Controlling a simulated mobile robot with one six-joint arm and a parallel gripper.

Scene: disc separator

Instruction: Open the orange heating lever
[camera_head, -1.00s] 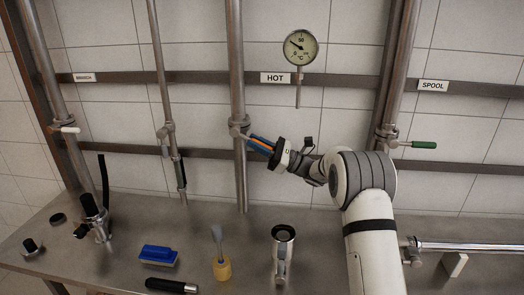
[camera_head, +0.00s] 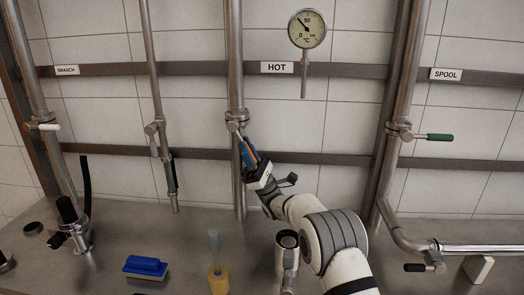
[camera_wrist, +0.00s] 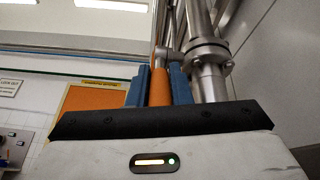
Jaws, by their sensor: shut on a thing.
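The orange heating lever (camera_head: 247,152) hangs from the valve (camera_head: 237,121) on the pipe beside the HOT label. It slopes steeply down and slightly right from the valve. My gripper (camera_head: 249,152) is shut on the lever, with its blue fingers on both sides of it. In the wrist view, the orange lever (camera_wrist: 160,88) runs between the two blue fingers (camera_wrist: 160,84) towards the metal valve and pipe flange. The fingers partly hide the lever in the head view.
A green-handled lever (camera_head: 439,137) sits on the SPOOL pipe at right, and a pale-handled lever (camera_head: 42,127) at left. A gauge (camera_head: 307,29) hangs above. On the bench are a blue sponge (camera_head: 146,267), a yellow-based brush (camera_head: 218,281) and a metal cylinder (camera_head: 287,258).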

